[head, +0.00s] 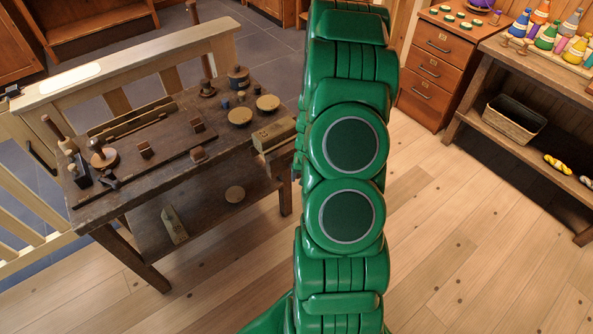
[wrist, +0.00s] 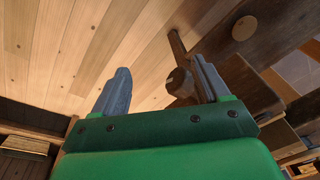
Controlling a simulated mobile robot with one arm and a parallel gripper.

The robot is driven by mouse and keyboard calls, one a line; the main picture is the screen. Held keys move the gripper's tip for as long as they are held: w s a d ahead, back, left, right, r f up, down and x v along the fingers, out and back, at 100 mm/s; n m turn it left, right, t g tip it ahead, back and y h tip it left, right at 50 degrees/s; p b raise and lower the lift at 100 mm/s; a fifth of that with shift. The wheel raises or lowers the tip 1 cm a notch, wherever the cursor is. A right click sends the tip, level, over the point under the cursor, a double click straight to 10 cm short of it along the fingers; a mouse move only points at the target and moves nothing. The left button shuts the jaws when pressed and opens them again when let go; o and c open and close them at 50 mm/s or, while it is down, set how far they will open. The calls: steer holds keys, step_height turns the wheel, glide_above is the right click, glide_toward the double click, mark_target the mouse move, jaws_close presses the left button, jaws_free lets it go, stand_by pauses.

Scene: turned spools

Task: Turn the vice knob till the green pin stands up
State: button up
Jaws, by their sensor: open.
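My gripper (wrist: 162,66) is open in the wrist view, its two grey-blue fingers apart. A brown rounded wooden knob (wrist: 179,82) shows between the fingers, close to the right one; I cannot tell whether they touch. It appears to be the vice knob. In the head view a pale wooden block (head: 273,134) at the right end of the dark workbench (head: 170,150) may be part of the vice. The knob and my gripper are hidden there behind my green arm. I cannot make out the green pin in either view.
A drawer cabinet (head: 430,65) and a shelf table with a basket (head: 515,119) stand at the right. The plank floor (head: 450,240) is clear.

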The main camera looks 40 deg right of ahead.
steer(key=d+f+n+t+h, duration=0.2)
steer(key=d+f+n+t, duration=0.3)
steer(key=d+f+n, duration=0.5)
steer(key=a+r+n+t+y, duration=0.2)
steer(key=a+r+t, duration=0.3)
steer(key=a+t, duration=0.5)
steer(key=shift+t, duration=0.6)
steer(key=shift+w+d+f, duration=0.1)
steer(key=shift+w+d, duration=0.15)
steer(key=shift+w, duration=0.95)
steer(key=shift+w+d+r, duration=0.1)
steer(key=shift+w+d, duration=0.1)
steer(key=shift+w, duration=1)
steer(key=shift+w+d+f, duration=0.1)
steer(key=shift+w+d, duration=0.15)
steer(key=shift+w, duration=0.95)
